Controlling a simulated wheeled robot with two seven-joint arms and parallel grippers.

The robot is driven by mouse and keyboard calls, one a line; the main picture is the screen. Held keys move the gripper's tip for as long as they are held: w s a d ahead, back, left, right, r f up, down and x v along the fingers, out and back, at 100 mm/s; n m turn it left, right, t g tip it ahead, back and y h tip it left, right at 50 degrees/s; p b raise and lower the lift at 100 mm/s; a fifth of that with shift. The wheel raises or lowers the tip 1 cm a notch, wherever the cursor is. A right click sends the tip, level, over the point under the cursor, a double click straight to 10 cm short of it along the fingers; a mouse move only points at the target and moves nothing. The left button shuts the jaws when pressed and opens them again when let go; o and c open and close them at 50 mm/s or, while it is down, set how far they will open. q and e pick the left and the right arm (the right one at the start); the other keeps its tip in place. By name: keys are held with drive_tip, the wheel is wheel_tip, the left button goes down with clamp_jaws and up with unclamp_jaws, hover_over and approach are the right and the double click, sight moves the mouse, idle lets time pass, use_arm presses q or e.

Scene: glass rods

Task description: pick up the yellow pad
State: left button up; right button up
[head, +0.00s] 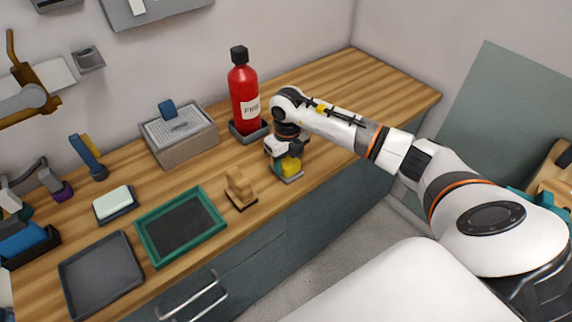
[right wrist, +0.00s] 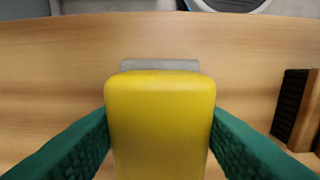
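The yellow pad (head: 290,166) is at my right gripper (head: 287,160), over a small grey holder (head: 293,179) near the counter's front edge. In the right wrist view the yellow pad (right wrist: 160,120) fills the middle, between the two green-padded fingers of my right gripper (right wrist: 160,135). Both fingers meet the sides of the pad, so the gripper is shut on it. The grey holder (right wrist: 160,65) shows just beyond the pad; I cannot tell whether the pad still touches it. My left gripper is not in view.
A red fire extinguisher (head: 244,92) stands close behind my right gripper. A wooden brush (head: 239,188) is to its left, with a green-framed tray (head: 150,255) further left. A grey box (head: 178,150) stands at the back. The counter's right end (head: 385,85) is clear.

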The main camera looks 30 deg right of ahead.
sight(287, 159)
wheel_tip(287, 159, up, 10)
drive_tip(key=shift+b, duration=0.5)
